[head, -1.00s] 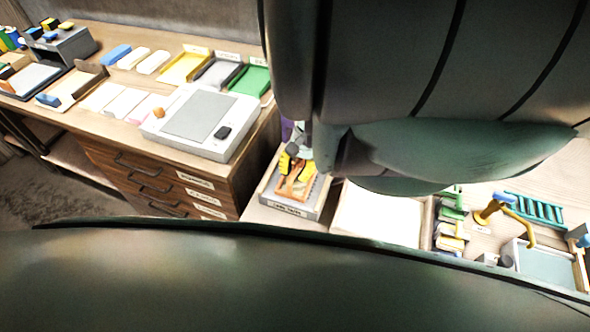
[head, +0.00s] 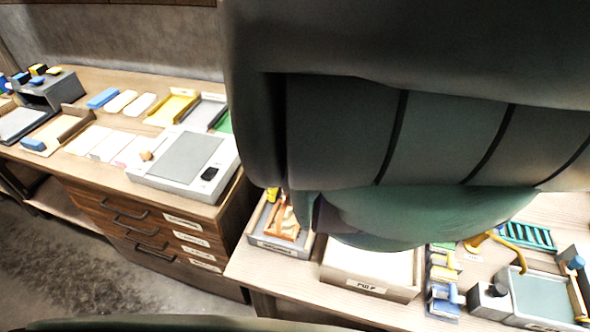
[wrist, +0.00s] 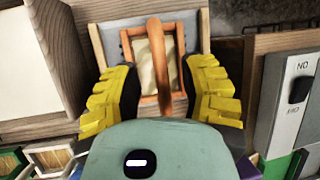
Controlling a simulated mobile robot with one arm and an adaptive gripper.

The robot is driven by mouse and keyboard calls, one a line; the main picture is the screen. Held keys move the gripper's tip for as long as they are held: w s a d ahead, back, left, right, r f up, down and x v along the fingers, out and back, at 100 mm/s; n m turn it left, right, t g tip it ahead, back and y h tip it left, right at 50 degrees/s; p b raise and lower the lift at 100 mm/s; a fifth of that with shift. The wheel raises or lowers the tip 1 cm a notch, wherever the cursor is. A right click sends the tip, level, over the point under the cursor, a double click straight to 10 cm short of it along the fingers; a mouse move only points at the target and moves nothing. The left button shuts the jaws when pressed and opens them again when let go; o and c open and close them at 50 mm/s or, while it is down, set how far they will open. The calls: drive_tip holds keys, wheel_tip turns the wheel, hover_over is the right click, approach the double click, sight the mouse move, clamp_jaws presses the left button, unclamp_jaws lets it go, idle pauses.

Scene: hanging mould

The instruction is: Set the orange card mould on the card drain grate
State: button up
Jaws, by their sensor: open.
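The orange card mould (head: 290,222) rests in a shallow grey-floored tray (head: 258,217) with a label on its front that is too small to read surely. In the wrist view the mould (wrist: 128,58) is an orange frame with a pale panel, and its arched handle rises toward the camera. My gripper (wrist: 160,82) is open, with one yellow ribbed finger on each side of the handle and visible gaps to it. In the head view my arm hides most of the gripper; only a bit of yellow shows above the mould.
A box labelled PULP (head: 369,283) stands right of the tray. A grey device with a dark switch (head: 187,165) sits on the drawer cabinet to the left. Blue and yellow items (head: 444,275) and a teal rack (head: 528,236) lie farther right.

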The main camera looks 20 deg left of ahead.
drive_tip(key=v, duration=0.8)
drive_tip(key=shift+w+r, duration=0.15)
drive_tip(key=shift+r, duration=0.2)
drive_tip(key=shift+r, duration=0.1)
